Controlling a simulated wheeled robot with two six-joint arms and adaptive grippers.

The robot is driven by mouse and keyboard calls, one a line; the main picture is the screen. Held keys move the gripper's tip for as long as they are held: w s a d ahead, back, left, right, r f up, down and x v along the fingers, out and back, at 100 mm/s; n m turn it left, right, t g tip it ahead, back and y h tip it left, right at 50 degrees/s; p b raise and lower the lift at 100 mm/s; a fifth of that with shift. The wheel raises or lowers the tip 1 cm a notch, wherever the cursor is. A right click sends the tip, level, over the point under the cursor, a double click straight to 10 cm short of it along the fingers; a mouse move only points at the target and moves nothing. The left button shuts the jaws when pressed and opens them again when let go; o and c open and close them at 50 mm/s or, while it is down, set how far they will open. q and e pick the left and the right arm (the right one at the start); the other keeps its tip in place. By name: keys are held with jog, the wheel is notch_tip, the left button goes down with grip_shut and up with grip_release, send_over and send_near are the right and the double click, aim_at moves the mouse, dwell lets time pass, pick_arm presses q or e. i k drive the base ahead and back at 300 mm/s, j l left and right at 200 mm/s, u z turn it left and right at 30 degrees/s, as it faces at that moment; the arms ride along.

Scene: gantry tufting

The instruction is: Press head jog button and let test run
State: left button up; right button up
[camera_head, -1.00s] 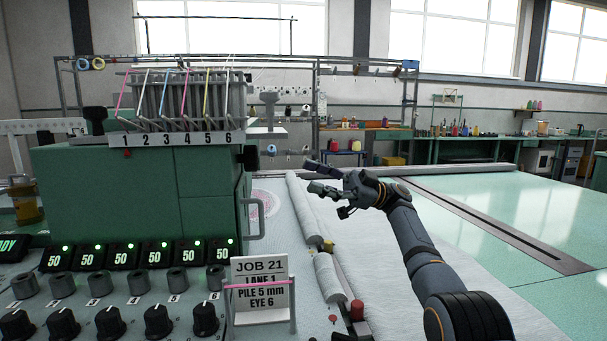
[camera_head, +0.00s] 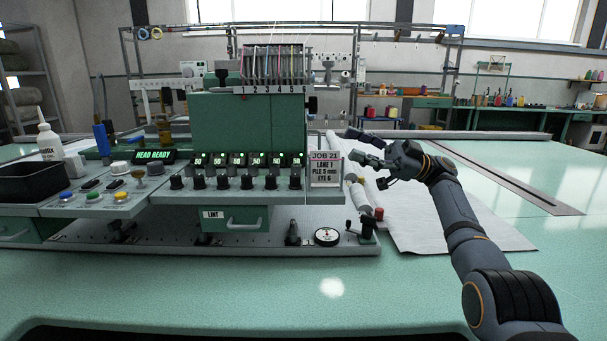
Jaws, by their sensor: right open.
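I cannot tell which control is the head jog button. My right gripper (camera_head: 353,145) is open and empty, in the air right of the machine and above the JOB 21 card (camera_head: 325,170) level. My left gripper is out of view.
A black bin (camera_head: 33,184) and a white bottle (camera_head: 48,140) stand at the far left. A white cloth (camera_head: 430,230) lies under my right arm. A round gauge (camera_head: 327,236) sits at the machine's front base. The green table (camera_head: 220,290) in front is clear.

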aim_at(92, 195)
jog(key=k+j, duration=0.15)
jog(key=k, duration=0.4)
jog(key=k+j, duration=0.15)
jog(key=k, duration=0.4)
